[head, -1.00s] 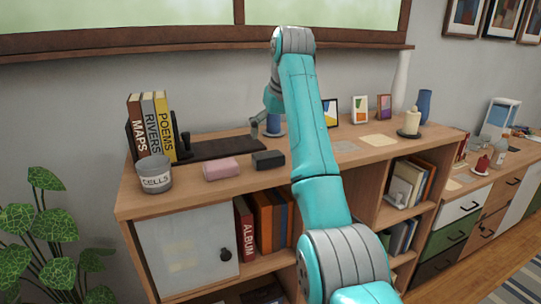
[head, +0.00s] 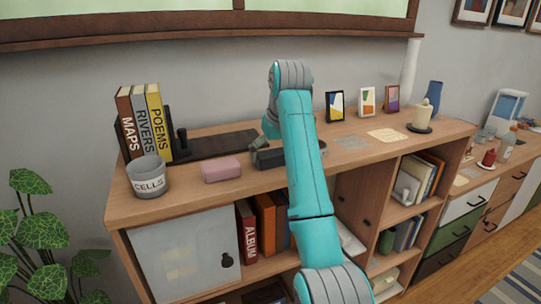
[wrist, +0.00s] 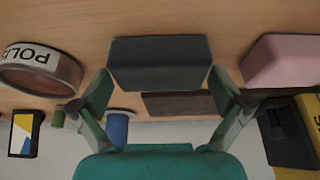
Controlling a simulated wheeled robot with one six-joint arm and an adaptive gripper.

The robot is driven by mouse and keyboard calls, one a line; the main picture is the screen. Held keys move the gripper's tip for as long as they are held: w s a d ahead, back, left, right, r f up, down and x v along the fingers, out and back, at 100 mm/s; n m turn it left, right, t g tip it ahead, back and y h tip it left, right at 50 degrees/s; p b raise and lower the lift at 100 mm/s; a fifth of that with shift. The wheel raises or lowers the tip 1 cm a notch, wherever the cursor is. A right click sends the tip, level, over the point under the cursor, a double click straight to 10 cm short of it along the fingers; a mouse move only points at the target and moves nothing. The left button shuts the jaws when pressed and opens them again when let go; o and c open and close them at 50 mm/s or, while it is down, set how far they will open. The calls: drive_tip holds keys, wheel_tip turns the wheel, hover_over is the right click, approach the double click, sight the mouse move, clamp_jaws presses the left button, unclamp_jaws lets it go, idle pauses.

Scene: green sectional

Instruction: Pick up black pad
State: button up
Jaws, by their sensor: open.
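The black pad (head: 268,159) is a dark rectangular block on the wooden cabinet top, right of the pink block in the head view. My gripper (head: 262,143) is at its far side there, and my arm covers the pad's right end. In the wrist view the pad (wrist: 160,60) lies across the upper middle, its whole long face visible. My gripper (wrist: 160,80) is open, with one finger near each end of the pad. I cannot tell whether the fingers touch it. Nothing is held.
The pink block (head: 221,170) lies close beside the pad. A labelled tin (wrist: 42,68) is on the other side in the wrist view. A long dark board (head: 215,145), the CELLS pot (head: 148,177) and upright books (head: 140,125) stand to the left. Small frames (head: 335,107) stand behind.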

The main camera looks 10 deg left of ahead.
sight(272, 153)
drive_tip(key=shift+f, duration=0.25)
drive_tip(key=c, duration=0.7)
drive_tip(key=shift+r, duration=0.15)
wheel_tip(272, 153, up, 10)
drive_tip(key=shift+f, duration=0.1)
